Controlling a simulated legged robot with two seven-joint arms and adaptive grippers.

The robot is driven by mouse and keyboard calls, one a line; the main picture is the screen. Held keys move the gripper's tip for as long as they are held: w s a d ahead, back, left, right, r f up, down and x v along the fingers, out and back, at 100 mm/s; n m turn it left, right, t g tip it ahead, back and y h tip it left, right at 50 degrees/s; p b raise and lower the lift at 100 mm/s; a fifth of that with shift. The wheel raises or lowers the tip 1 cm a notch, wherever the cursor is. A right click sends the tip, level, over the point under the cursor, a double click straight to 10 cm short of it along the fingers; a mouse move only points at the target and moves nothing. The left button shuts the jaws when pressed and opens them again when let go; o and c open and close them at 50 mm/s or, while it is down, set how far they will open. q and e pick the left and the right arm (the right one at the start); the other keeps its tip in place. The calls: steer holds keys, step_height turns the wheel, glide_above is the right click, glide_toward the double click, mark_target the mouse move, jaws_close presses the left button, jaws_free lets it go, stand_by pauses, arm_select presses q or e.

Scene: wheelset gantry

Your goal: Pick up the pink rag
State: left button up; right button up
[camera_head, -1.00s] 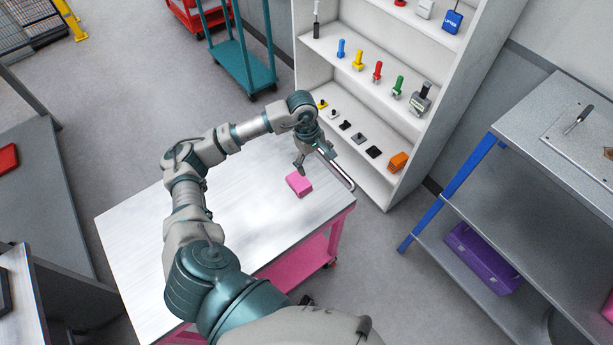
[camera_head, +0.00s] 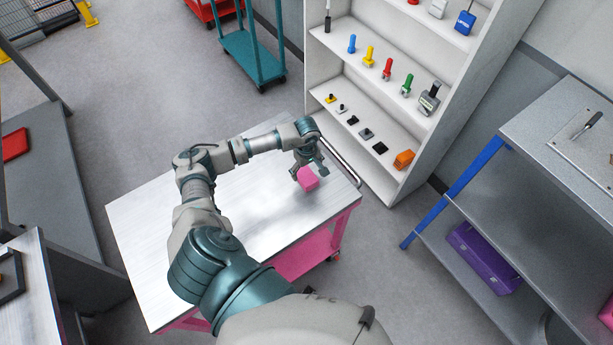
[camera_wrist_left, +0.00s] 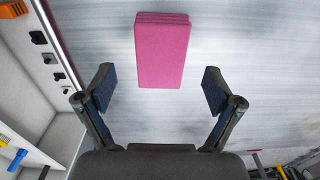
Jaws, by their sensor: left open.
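The pink rag (camera_head: 308,179) is a folded block lying on the metal top of the cart (camera_head: 250,222), near its far right edge. In the left wrist view the rag (camera_wrist_left: 162,52) lies ahead of the fingertips, roughly centred between them. My left gripper (camera_head: 308,170) is at the rag in the head view and partly covers it. In the left wrist view my left gripper (camera_wrist_left: 158,90) is open and empty, its two fingers spread wider than the rag. My right gripper is not in view.
A white shelf (camera_head: 385,112) with small coloured tools stands just beyond the cart. The cart has a rail handle (camera_head: 342,162) at its far edge. A grey bench (camera_head: 540,130) with blue legs stands at the right. The cart top is otherwise clear.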

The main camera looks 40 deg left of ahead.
mark_target(306, 175)
arm_select(q)
steer(key=f, duration=0.3)
steer(key=shift+a+f+p, duration=0.3)
steer(key=shift+a+p, duration=0.05)
steer(key=shift+f, duration=0.15)
steer(key=shift+d, duration=0.1)
steer(key=shift+c, duration=0.4)
steer(key=shift+d, duration=0.15)
steer(key=c, duration=1)
steer(key=shift+c, duration=0.3)
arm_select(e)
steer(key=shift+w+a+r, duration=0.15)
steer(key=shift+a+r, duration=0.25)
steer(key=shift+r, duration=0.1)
arm_select(q)
steer(key=shift+r, duration=0.2)
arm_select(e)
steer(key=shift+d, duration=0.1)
